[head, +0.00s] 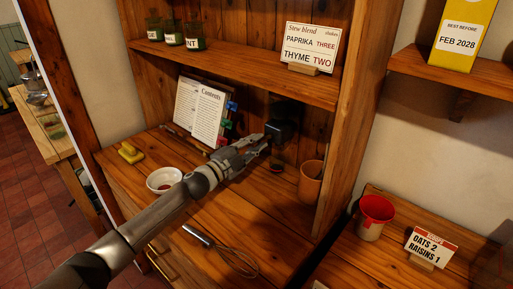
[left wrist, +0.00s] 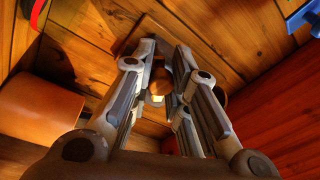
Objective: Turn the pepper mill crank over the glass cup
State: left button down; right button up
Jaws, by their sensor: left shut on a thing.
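A dark, boxy pepper mill (head: 284,112) is at the back of the shelf unit, in shadow. A small dark glass cup (head: 277,158) stands below it, with its contents hard to make out. My left gripper (head: 264,143) reaches in from the left to the mill's front, just above the cup. In the left wrist view its fingers (left wrist: 162,85) are closed around a small rounded wooden knob (left wrist: 158,79), apparently the crank's handle. The rest of the crank is hidden by the fingers and shadow. My right gripper is not in view.
A brown pot (head: 312,183) stands right of the cup, close to the side panel. An open recipe book (head: 205,108) leans at the back left. A white bowl (head: 163,180), a yellow dish (head: 130,152) and a whisk (head: 222,250) lie around my left arm. A shelf (head: 255,72) hangs above.

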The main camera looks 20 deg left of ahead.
pick_arm(q)
jog(key=m, duration=0.1)
jog(key=r+m, duration=0.1)
jog(key=m, duration=0.2)
jog(key=shift+w+a+r, duration=0.1)
jog(key=shift+a+r, duration=0.1)
jog(key=shift+a, duration=0.1)
jog(key=shift+r+m+g+h+p, duration=0.15)
jog(key=shift+r+m+g+p, duration=0.1)
jog(key=shift+m, duration=0.65)
jog(key=shift+r+m+g+h+p, duration=0.15)
jog(key=shift+r+m+p, duration=0.1)
jog(key=shift+m, duration=0.65)
jog(key=c, duration=1.3)
grip_release()
jog(key=v, duration=1.2)
jog(key=shift+c, duration=0.2)
